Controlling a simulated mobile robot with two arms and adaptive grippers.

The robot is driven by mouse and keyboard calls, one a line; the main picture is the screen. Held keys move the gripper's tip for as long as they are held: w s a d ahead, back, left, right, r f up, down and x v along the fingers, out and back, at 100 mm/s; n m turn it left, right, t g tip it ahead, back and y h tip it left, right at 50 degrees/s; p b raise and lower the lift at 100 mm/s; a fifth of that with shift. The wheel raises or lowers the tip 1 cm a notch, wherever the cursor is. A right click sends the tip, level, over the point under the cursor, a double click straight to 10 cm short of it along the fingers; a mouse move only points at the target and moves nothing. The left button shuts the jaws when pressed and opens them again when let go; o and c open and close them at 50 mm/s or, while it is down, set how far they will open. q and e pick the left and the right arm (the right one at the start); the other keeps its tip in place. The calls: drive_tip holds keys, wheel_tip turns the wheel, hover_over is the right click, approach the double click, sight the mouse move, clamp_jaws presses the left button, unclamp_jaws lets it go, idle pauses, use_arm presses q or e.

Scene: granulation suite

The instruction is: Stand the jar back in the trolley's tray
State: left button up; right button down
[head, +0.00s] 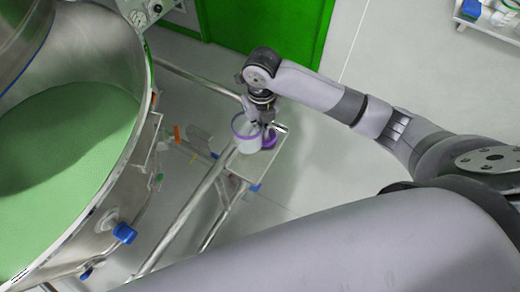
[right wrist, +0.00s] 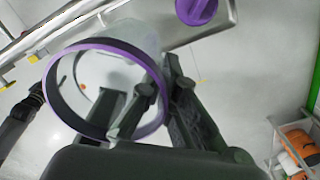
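The jar (head: 246,142) is whitish and translucent, with a purple rim and an open mouth. My right gripper (head: 258,121) points down at its rim. In the right wrist view the jar (right wrist: 84,76) is tilted in the picture, and my right gripper (right wrist: 162,88) has fingers inside and outside the rim, shut on the wall. The purple lid (head: 269,139) lies to the right of the jar on a small metal tray (head: 240,166); it also shows in the right wrist view (right wrist: 197,9). I cannot tell whether the jar's base touches the tray. My left gripper is out of view.
A large steel vessel (head: 146,90) holding green material fills the left. Metal rails (head: 190,208) run between it and the tray. A shelf (head: 487,32) with containers stands at the far upper right. A green door (head: 262,25) is behind. Floor right of the tray is clear.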

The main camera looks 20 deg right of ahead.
wheel_tip(320, 180, down, 14)
drive_tip(key=shift+p, duration=0.35)
drive_tip(key=c, duration=2.3)
unclamp_jaws()
drive_tip(key=shift+f, duration=0.2)
drive_tip(key=o, duration=0.5)
wheel_tip(320, 180, up, 12)
drive_tip(key=shift+r+b, duration=0.25)
drive_tip(key=shift+b, duration=0.05)
